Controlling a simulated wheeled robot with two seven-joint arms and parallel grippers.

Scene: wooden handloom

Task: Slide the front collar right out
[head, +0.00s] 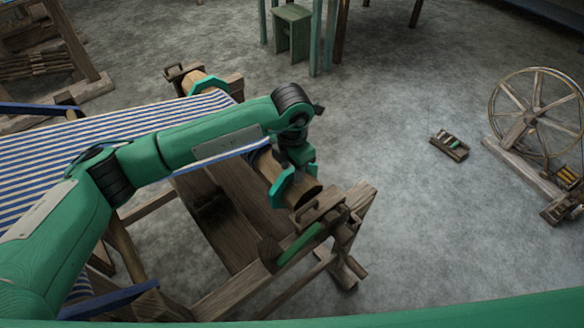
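The wooden loom carries a round beam (302,192) wrapped in blue-and-white striped cloth (120,128). A teal collar (281,188) sits around the beam near its front end, partly hidden. A similar teal collar (207,84) is around the beam's far end. My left arm reaches over the cloth from the left. My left gripper (299,164) points down at the front collar, right above or touching it; I cannot tell which. Its fingers are small and overlap the collar and beam, so their opening is unclear. My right gripper is not in view.
A wooden bracket and post (325,205) stand at the beam's front end, with a green bar (300,244) below. A spinning wheel (537,110) stands at the right, near a small tray (449,145). A green stool (291,32) is behind. The floor between is clear.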

